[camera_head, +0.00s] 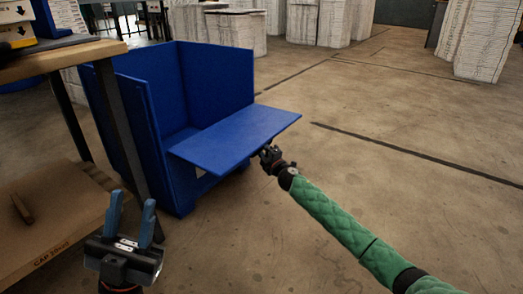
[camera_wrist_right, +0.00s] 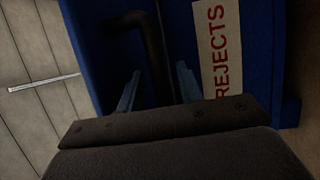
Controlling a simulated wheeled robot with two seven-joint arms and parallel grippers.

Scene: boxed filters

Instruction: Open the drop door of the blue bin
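The blue bin (camera_head: 215,80) stands on the floor left of centre in the head view. Its drop door (camera_head: 240,138) is folded down and sticks out roughly level. My right gripper (camera_head: 268,155) is at the door's outer edge, partly hidden by it. In the right wrist view its fingers (camera_wrist_right: 158,88) are apart, with a dark bar handle (camera_wrist_right: 152,45) showing between them; contact cannot be told. A REJECTS label (camera_wrist_right: 218,50) is on the blue panel beside the handle. My left gripper (camera_head: 131,212) is open and empty in front of the bin, at lower left.
A wooden workbench (camera_head: 60,62) with a lower shelf (camera_head: 60,215) stands at the left, close to the bin and my left gripper. Wrapped white stacks (camera_head: 320,22) stand at the back. The floor (camera_head: 400,120) to the right is open.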

